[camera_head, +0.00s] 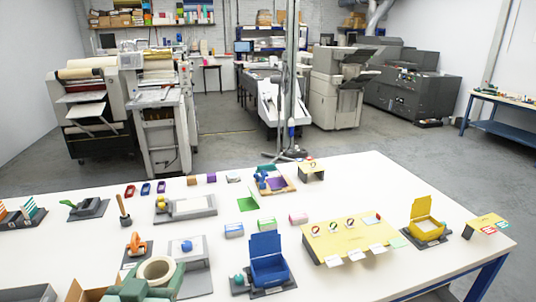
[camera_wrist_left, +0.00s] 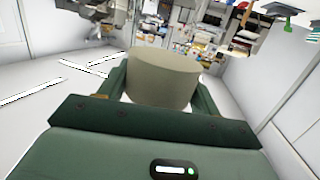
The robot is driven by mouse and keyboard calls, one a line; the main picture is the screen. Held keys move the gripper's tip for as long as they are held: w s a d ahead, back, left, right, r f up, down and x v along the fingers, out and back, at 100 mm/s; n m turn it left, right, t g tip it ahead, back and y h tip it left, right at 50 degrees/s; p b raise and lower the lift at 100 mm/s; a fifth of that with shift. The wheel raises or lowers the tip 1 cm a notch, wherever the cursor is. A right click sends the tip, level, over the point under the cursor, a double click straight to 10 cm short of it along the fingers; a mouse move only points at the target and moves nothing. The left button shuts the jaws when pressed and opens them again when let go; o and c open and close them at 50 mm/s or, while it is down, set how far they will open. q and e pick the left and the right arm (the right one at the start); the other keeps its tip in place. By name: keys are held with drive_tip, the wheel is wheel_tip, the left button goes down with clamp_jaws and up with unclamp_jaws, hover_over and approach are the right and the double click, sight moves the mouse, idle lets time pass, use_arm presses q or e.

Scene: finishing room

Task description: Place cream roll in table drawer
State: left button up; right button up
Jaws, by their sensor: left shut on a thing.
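The cream roll (camera_head: 158,269) is a short, wide, pale ring at the bottom left of the head view. It also shows in the left wrist view (camera_wrist_left: 165,80), upright between the green fingers. My left gripper (camera_head: 156,275) is shut on the roll; its green palm fills the lower part of the left wrist view (camera_wrist_left: 160,90). The roll appears above the near part of the white table (camera_head: 370,195). I cannot make out a table drawer in either view. My right gripper is not in view.
A brown open box (camera_head: 85,292) stands close to the left of my gripper. A grey tray (camera_head: 197,281) is just to its right. A blue open-lidded box (camera_head: 268,262) and a yellow board (camera_head: 335,236) stand further right.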

use_arm(q)
drive_tip(key=s+f, duration=0.3)
drive_tip(key=s, duration=0.4)
drive_tip(key=shift+s+f, duration=0.15)
drive_tip(key=w+d+r+m+h+p, duration=0.2)
drive_tip(key=w+d+h+p, duration=0.1)
drive_tip(key=w+d+p, duration=0.5)
drive_tip(key=s+d+f+m+h+p, duration=0.1)
drive_tip(key=s+d+f+h+p, duration=0.1)
drive_tip(key=f, duration=0.9)
drive_tip(key=s+d+p, duration=0.1)
drive_tip(key=d+p, duration=0.1)
drive_tip(key=d, duration=0.1)
drive_tip(key=shift+s+d+f+m+g, duration=0.15)
drive_tip(key=shift+d+f+m+g, duration=0.15)
drive_tip(key=shift+g, duration=0.1)
